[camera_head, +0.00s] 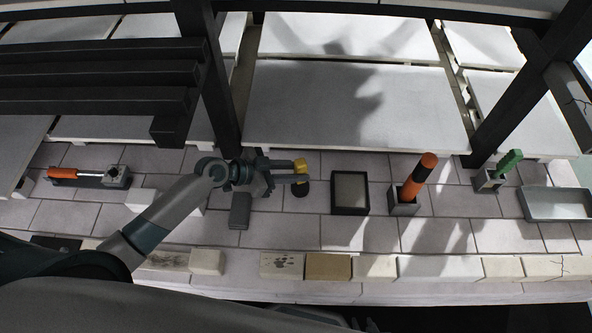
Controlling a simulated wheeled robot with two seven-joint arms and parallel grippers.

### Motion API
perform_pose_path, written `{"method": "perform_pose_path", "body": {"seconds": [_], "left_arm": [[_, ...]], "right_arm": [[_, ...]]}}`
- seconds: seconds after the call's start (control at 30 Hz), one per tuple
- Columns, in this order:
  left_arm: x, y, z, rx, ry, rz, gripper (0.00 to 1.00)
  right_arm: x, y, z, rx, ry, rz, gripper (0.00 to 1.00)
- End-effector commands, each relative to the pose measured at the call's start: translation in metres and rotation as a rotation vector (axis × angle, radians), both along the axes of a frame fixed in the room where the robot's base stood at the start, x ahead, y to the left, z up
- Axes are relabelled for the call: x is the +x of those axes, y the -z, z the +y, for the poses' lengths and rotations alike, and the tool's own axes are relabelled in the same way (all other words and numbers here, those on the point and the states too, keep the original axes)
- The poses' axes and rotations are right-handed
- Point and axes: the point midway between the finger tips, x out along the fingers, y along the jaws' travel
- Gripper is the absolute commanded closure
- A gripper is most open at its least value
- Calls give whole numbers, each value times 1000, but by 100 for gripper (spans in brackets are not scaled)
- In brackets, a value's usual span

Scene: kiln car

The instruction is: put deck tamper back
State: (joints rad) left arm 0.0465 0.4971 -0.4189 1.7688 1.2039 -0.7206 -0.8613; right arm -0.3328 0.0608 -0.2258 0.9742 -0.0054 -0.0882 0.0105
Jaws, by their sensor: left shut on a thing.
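The likely deck tamper (300,168) has a yellow upper part and a dark lower end. My left gripper (287,173) is shut on it, left of a square dark-rimmed tray (350,193) with a pale grey-beige inside. The tamper looks roughly upright and apart from the tray. I cannot tell whether its lower end touches the tiled deck. The gripper's fingers hide part of it. My right gripper is out of view.
Right of the tray, an orange-and-black tool (420,173) leans in a grey holder (404,201). A green-handled tool (509,160) and a shallow grey tray (557,204) stand further right. An orange-handled tool (63,173) lies at left. Dark posts (207,80) rise behind. Bricks (328,267) line the front.

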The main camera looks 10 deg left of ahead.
Motion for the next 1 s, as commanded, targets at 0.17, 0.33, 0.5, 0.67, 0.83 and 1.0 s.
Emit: {"method": "perform_pose_path", "body": {"seconds": [0.17, 0.33, 0.5, 0.67, 0.83, 1.0], "left_arm": [[1, 1, 0, -1, 0, -2, 100], [0, 3, 0, -1, 0, -2, 100], [0, 4, 0, -1, 0, -2, 100], [0, 6, 0, -1, 0, -2, 100], [1, 7, 0, -1, 0, -2, 100], [1, 9, 0, -1, 0, -2, 100]], "right_arm": [[-1, 2, -1, -1, 1, 1, 69], [-1, 4, -2, -2, 0, 0, 69], [-1, 6, -2, -2, 0, 0, 69], [-1, 7, -2, -3, 0, 1, 69], [-1, 9, -2, -2, 0, 0, 69], [-1, 11, -2, -3, 0, 1, 69]]}}
